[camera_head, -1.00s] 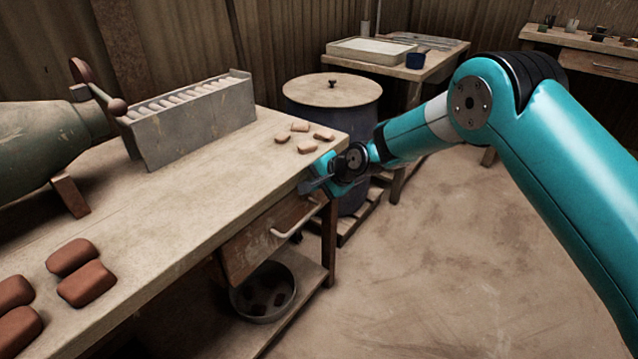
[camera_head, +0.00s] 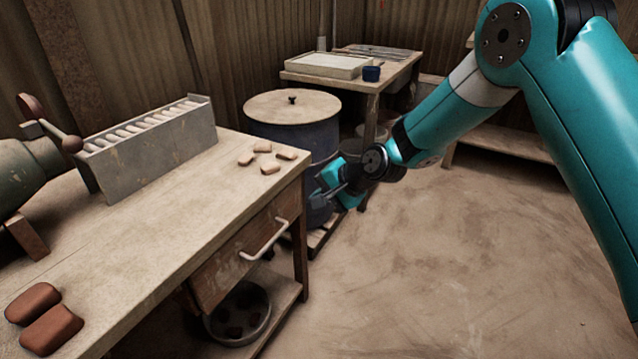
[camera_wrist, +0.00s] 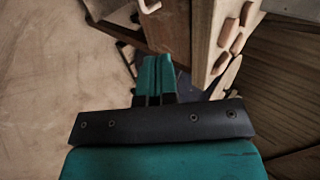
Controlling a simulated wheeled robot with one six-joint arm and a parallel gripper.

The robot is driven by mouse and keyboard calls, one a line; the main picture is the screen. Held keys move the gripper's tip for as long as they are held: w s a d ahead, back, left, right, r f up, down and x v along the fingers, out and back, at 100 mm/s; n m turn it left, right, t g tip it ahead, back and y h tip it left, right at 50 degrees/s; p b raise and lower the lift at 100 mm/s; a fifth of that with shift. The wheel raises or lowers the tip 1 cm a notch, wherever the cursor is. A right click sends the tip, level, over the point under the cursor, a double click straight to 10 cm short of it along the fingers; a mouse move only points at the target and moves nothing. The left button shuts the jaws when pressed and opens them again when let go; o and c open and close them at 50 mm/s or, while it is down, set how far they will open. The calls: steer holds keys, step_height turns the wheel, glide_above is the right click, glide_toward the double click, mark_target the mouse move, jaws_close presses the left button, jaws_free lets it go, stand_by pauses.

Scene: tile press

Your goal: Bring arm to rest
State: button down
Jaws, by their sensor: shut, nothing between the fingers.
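My gripper (camera_head: 328,192) is at the end of my teal arm, just off the right end of the workbench (camera_head: 170,200), in front of the lidded barrel. Its fingers are shut and empty. In the wrist view the fingers of my gripper (camera_wrist: 155,75) lie side by side, with the bench end close by to the right. My arm is bent and reaches in from the right side of the head view.
Small clay pieces (camera_head: 262,147) lie on the bench's right end. A grey rack (camera_head: 150,150) and brown lumps (camera_head: 45,318) are further left. The drawer (camera_head: 240,255) below appears closed. The barrel (camera_head: 300,125) stands behind my gripper. Open floor (camera_head: 450,270) lies to the right.

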steer(key=s+d+r+n+g, duration=0.1)
steer(key=s+d+r+n, duration=0.15)
steer(key=s+r, duration=0.5)
steer(key=s+d+r+n+g+h, duration=0.1)
steer(key=s+d+r+n, duration=0.25)
steer(key=s, duration=0.55)
steer(key=s+d+r+n+g+h, duration=0.1)
steer(key=s+d+r+n+g, duration=0.2)
steer(key=s, duration=0.6)
steer(key=s+d+r+n+h, duration=0.2)
steer(key=s+r+n, duration=0.25)
steer(key=s, duration=0.45)
step_height(320, 180, up, 18)
steer(key=p, duration=1.8)
steer(key=shift+f, duration=0.2)
